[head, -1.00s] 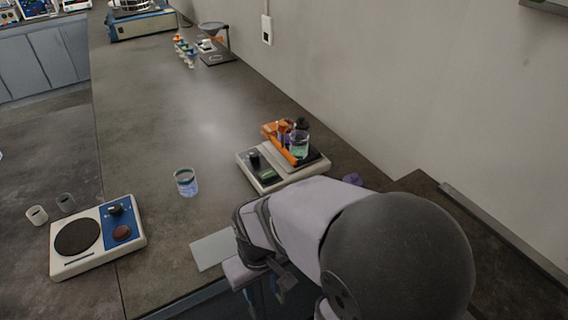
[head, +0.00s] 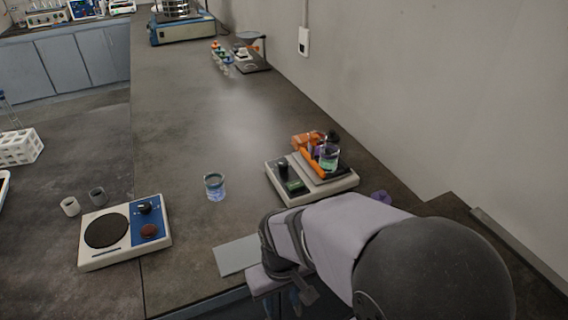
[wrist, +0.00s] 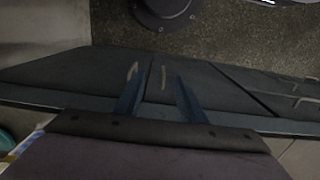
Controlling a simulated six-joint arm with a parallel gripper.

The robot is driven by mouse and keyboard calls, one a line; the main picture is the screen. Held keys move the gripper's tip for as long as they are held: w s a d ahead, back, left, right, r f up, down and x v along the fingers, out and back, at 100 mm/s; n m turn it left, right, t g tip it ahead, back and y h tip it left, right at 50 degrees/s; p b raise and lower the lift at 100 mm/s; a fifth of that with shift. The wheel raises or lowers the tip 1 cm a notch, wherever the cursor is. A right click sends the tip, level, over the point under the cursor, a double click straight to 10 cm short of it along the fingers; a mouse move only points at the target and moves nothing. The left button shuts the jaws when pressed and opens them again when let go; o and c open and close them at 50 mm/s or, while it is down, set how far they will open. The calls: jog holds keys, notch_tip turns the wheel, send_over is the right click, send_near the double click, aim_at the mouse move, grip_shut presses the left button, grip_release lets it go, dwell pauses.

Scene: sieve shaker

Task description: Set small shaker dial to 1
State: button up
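The small shaker (head: 300,198) is a white box near the right side of the bench. It has a black dial (head: 283,169) on its left part and a green display beside it. The dial's setting is too small to read. An orange rack and a beaker with green liquid (head: 329,156) sit on its platform. My gripper (wrist: 157,100) is open and empty in the wrist view, with two blue fingers apart over dark cabinet fronts. In the head view it hangs at the bench's front edge, nearer than the shaker and partly hidden by my arm.
A glass beaker with blue liquid (head: 215,188) stands left of the shaker. A hotplate with a blue panel (head: 147,214) is further left, beside two small cups. A grey flat plate (head: 234,256) lies by the front edge.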

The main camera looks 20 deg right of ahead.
jog(key=shift+c, duration=0.7)
